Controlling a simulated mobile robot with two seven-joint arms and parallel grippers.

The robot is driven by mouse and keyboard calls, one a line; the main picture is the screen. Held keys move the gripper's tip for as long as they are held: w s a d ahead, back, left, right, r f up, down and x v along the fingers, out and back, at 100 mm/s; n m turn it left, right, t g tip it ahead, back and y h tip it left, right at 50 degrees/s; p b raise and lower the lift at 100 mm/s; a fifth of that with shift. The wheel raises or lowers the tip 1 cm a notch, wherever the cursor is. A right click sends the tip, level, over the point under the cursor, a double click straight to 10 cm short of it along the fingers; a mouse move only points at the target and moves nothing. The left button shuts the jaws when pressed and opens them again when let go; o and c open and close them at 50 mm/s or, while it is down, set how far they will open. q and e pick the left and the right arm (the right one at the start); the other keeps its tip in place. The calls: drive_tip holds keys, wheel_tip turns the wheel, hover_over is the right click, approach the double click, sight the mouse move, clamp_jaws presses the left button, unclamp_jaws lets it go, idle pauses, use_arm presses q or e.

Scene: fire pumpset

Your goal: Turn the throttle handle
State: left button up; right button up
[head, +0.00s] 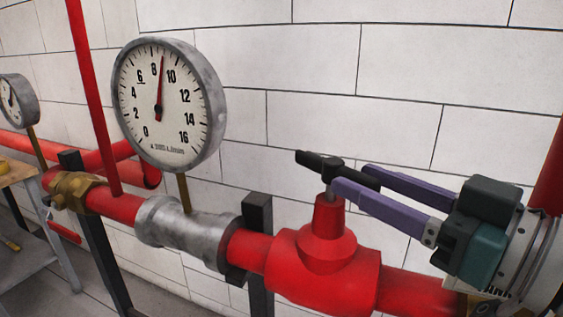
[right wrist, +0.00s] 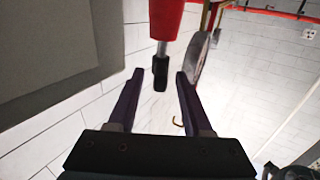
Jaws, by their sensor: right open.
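The throttle handle (head: 318,159) is a short black bar on a thin metal stem above a red valve body (head: 325,255) on the red pipe. My right gripper (head: 352,177) reaches in from the right with its two purple fingers apart, level with the handle. In the right wrist view the handle's black end (right wrist: 160,72) shows between the two open fingertips (right wrist: 159,77), with a gap on each side. The fingers are not closed on it. My left gripper is not in view.
A large round gauge (head: 167,105) stands on the pipe left of the valve, its needle between 8 and 10. A smaller gauge (head: 18,101) and a brass valve (head: 75,190) are further left. A white tiled wall (head: 310,80) is behind. Free room lies above the handle.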

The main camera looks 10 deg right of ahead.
sight(334, 162)
drive_tip(key=shift+x, duration=2.7)
clamp_jaws()
